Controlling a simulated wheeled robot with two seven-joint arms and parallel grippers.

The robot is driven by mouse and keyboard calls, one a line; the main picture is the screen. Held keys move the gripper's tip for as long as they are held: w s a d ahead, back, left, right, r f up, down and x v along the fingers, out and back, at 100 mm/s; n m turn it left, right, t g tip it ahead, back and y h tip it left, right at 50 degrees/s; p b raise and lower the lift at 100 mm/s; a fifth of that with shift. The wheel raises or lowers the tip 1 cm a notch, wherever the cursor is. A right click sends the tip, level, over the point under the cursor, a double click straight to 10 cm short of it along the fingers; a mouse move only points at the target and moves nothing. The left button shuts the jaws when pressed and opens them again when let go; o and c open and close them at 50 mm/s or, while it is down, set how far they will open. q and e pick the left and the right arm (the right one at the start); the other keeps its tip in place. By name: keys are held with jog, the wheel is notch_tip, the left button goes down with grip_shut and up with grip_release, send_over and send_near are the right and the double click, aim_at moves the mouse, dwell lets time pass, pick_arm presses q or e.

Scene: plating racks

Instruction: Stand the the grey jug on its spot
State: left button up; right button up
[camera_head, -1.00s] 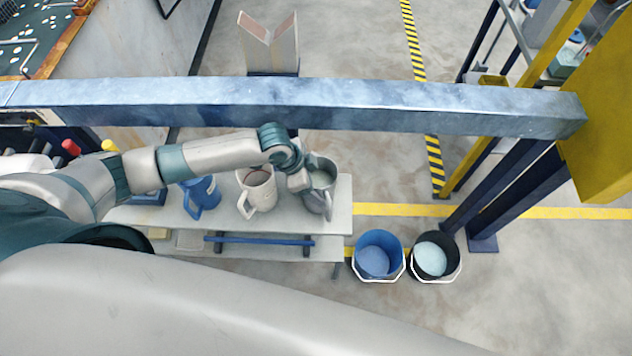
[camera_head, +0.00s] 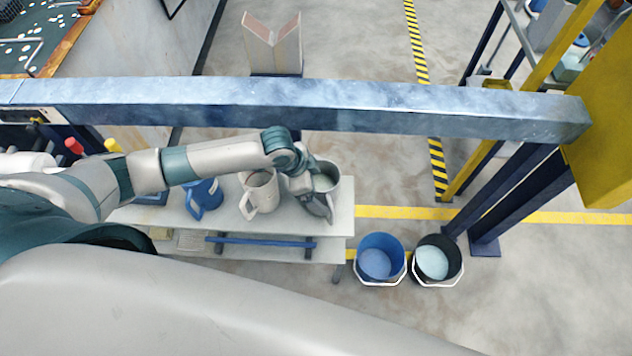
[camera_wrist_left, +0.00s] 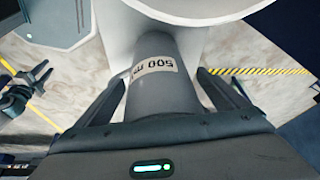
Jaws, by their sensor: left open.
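In the left wrist view, the jug's grey handle (camera_wrist_left: 155,95), with a "500" label, lies between the two fingers of my left gripper (camera_wrist_left: 164,78). The fingers are open, one on each side of the handle, with a gap visible at least on the right. The jug's pale rim (camera_wrist_left: 210,20) shows above the handle. My right gripper is not in view. I cannot make out a marked spot.
A white jug (camera_head: 262,192) and a blue jug (camera_head: 203,200) stand left of the grey jug on the bench (camera_head: 285,228). A long blue-grey beam (camera_head: 400,108) crosses above. A blue bucket (camera_head: 379,262) and a black bucket (camera_head: 434,262) stand on the floor at right.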

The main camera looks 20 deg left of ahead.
pick_arm(q)
jog(key=shift+r, duration=0.1)
jog(key=b+v, duration=0.4)
jog(key=v, duration=1.3)
jog(key=shift+r, duration=0.15)
jog(key=shift+s+a, duration=0.1)
jog(key=shift+s, duration=0.1)
